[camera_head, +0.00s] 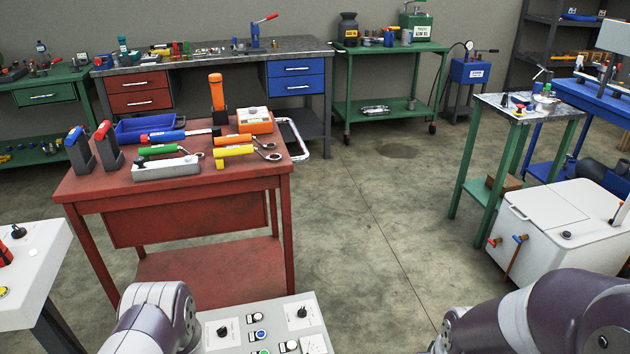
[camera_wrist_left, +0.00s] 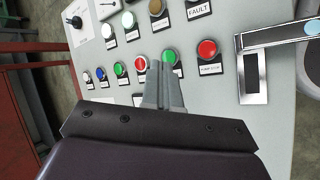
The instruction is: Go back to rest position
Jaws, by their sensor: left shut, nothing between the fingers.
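My left gripper (camera_wrist_left: 163,72) shows in the left wrist view with its fingers together and nothing between them. It is over a light grey control panel (camera_wrist_left: 205,100), near a red button (camera_wrist_left: 140,63) and a green button (camera_wrist_left: 169,56). I cannot tell whether the fingertips touch the panel. In the head view the panel (camera_head: 268,322) is at the bottom centre, with knobs and buttons on it. My left arm (camera_head: 160,318) comes in at the bottom left and its gripper is out of sight. My right arm (camera_head: 545,318) is at the bottom right; its gripper is not in view.
A red table (camera_head: 90,187) with several tools stands ahead on the left. A white chest (camera_head: 550,212) stands on the right beside a green-framed table (camera_head: 512,122). A metal handle (camera_wrist_left: 252,75) sits on the panel near my left gripper. Floor (camera_head: 380,230) in the middle is clear.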

